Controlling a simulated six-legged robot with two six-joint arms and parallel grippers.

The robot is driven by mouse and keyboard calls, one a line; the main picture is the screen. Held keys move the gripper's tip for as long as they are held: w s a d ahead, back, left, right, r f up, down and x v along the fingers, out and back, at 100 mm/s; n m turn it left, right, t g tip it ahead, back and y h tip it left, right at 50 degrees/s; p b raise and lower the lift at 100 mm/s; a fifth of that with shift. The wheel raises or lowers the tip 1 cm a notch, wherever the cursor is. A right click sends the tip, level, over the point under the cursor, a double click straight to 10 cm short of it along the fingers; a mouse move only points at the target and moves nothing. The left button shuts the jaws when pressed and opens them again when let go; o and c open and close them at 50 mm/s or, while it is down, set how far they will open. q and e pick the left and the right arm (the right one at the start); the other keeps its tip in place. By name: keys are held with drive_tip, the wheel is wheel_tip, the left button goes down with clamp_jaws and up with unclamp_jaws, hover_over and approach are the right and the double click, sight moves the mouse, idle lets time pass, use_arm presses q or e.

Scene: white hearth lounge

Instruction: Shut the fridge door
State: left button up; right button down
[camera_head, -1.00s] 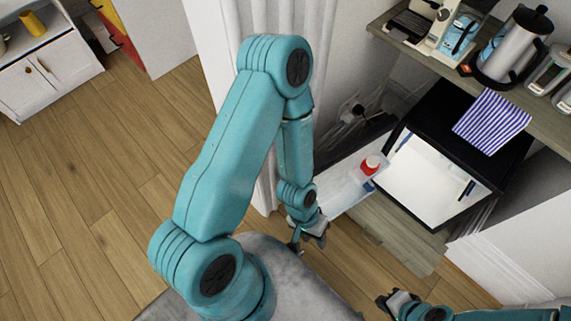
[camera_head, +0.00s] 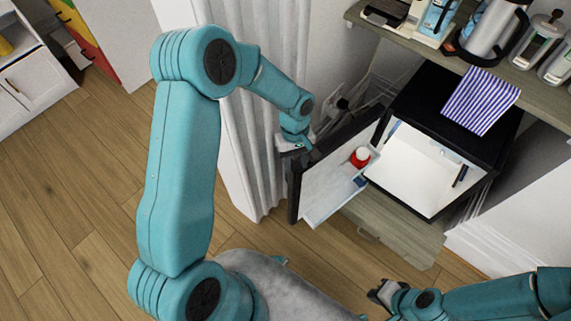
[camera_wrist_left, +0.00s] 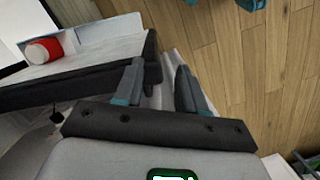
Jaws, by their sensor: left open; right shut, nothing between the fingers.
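The small black fridge (camera_head: 450,122) stands open under a shelf, its white interior showing. Its door (camera_head: 294,196) is swung out to the left, the white inner side facing the opening. A red-and-white container (camera_head: 361,157) sits in the door; it also shows in the left wrist view (camera_wrist_left: 44,50). My left gripper (camera_head: 295,150) is open at the outer side of the door, near its free end. In the left wrist view, the open fingers (camera_wrist_left: 160,82) are close to the door's dark edge (camera_wrist_left: 151,58); contact is unclear. My right gripper (camera_head: 384,292) is shut and empty, low in front of the fridge.
A striped cloth (camera_head: 481,100) lies on the fridge top. The shelf (camera_head: 400,33) above holds a kettle (camera_head: 490,30) and jars. A white curtain (camera_head: 258,110) hangs left of the door. Wooden floor (camera_head: 80,220) is free on the left.

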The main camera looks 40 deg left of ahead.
use_arm(q)
drive_tip(key=w+a+r+n+t+y+b, duration=0.1)
drive_tip(key=w+a+r+n+b, duration=0.1)
drive_tip(key=w+a+r+b, duration=0.25)
drive_tip(key=f, duration=0.5)
drive_tip(key=a+f, duration=0.1)
drive_tip(key=f, duration=0.5)
drive_tip(key=a+f, duration=0.1)
drive_tip(key=f, duration=0.4)
drive_tip(key=shift+w+f, duration=0.25)
drive_tip(key=shift+f, duration=0.15)
use_arm(e)
wheel_tip(320, 180, down, 5)
drive_tip(key=shift+f, duration=0.15)
use_arm(q)
clamp_jaws()
